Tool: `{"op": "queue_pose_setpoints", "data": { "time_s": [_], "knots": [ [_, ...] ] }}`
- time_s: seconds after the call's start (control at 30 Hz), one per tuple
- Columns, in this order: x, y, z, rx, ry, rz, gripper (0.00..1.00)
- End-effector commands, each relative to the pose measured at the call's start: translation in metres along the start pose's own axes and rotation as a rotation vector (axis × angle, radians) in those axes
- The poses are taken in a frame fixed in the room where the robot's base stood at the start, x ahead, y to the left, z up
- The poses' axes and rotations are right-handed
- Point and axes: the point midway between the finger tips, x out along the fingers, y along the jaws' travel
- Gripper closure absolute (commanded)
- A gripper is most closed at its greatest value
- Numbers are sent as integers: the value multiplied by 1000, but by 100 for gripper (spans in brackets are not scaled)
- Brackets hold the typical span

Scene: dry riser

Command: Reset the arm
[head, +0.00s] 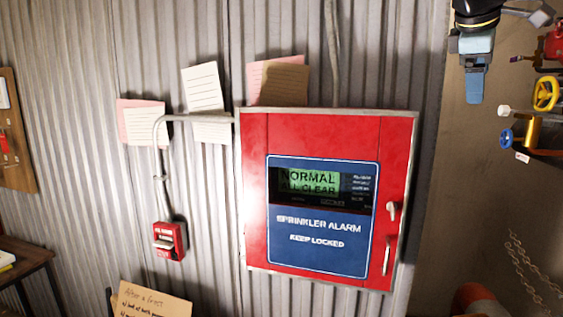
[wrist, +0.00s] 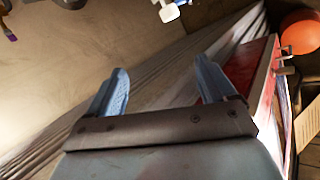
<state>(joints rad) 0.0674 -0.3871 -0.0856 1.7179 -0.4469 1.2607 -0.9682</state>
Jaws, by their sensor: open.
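My gripper (head: 474,88) hangs at the top right of the head view, its blue fingers pointing down. In the wrist view my gripper (wrist: 162,90) shows two blue fingers spread apart with nothing between them. It is to the right of and above the red sprinkler alarm cabinet (head: 255,190) in the head view and apart from it. The cabinet is shut, and its screen (head: 310,183) reads "NORMAL ALL CLEAR". The red cabinet also shows at the right of the wrist view (wrist: 262,75).
A yellow valve wheel (head: 545,93), a blue handle (head: 507,137) and other pipe fittings are at the right, near my gripper. A red call point (head: 170,240) is on the corrugated wall (head: 75,130). A cardboard sign (head: 152,302) and a wooden table (head: 28,262) stand low at the left.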

Motion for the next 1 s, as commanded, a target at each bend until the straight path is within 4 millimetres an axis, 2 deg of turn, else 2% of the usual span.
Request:
{"op": "queue_pose_setpoints", "data": {
  "time_s": [0.03,0.2,0.4,0.5,0.6,0.7,0.8,1.0],
  "knots": [
    [8,-27,-6,57,37,-25,16],
    [34,-114,-25,293,140,-128,16],
    [65,-220,-37,588,207,-275,16],
    [78,-267,-38,724,216,-344,16],
    [89,-302,-38,829,215,-398,16],
    [96,-323,-38,897,210,-431,16],
    [99,-332,-38,928,207,-445,16],
    [99,-333,-38,935,205,-448,17]
  ]
}}
